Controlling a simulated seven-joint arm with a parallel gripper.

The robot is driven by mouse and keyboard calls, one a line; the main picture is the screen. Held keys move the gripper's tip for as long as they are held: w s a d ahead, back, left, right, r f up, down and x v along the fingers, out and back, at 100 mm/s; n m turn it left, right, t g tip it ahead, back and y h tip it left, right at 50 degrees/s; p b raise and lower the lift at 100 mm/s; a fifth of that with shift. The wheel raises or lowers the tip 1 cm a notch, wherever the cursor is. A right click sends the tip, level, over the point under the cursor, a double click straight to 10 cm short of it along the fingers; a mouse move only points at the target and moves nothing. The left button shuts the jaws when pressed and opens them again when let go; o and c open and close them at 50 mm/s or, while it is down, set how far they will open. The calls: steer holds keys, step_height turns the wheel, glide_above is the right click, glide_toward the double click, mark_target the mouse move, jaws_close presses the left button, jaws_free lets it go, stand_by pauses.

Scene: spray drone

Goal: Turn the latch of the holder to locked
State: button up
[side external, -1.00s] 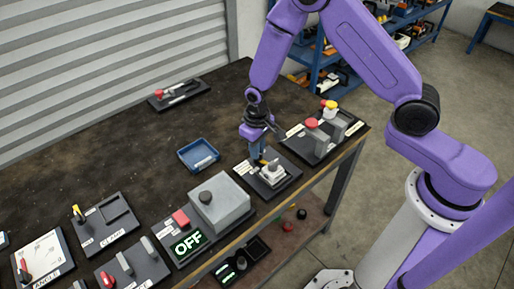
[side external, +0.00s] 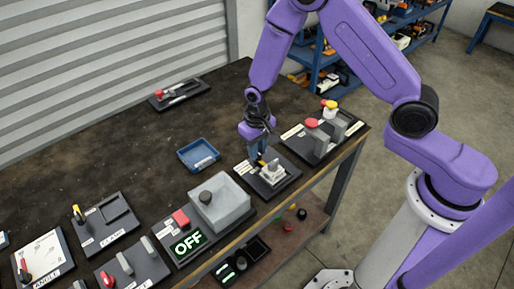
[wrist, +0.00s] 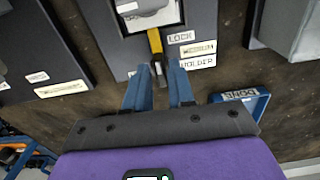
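The holder is a dark plate (side external: 284,184) with a pale grey block (side external: 272,173) on it, near the table's front edge in the side view. Its latch (wrist: 156,45) is a yellow lever with a dark end, below the block in the wrist view. White labels reading LOCK (wrist: 181,38) and HOLDER (wrist: 197,61) lie right of the latch. My gripper (wrist: 160,72) points down at the latch, its blue fingers apart on either side of the lever's dark end. I cannot tell whether either finger touches it. The gripper partly hides the latch in the side view (side external: 258,160).
A grey box with a black knob (side external: 220,203) and an OFF display stands left of the holder. A panel with red and yellow knobs (side external: 318,137) stands right. A blue tray (side external: 199,156) lies behind. The table's back middle is clear.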

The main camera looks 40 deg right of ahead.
steer(key=shift+o, duration=0.6)
steer(key=shift+r, duration=0.2)
step_height(320, 180, up, 17)
stand_by(0.4)
steer(key=s+d+r+n, duration=0.1)
steer(key=s+n, duration=0.3)
steer(key=s, duration=0.5)
steer(key=s+d+r+n, duration=0.2)
steer(key=s+d+n, duration=0.1)
steer(key=s, duration=0.7)
steer(key=s+d+r+n, duration=0.1)
steer(key=s+d+n, duration=0.2)
steer(key=s, duration=0.6)
steer(key=n, duration=0.2)
steer(key=shift+s+r+n, duration=0.25)
steer(key=shift+r+n, duration=0.1)
steer(key=shift+n, duration=0.05)
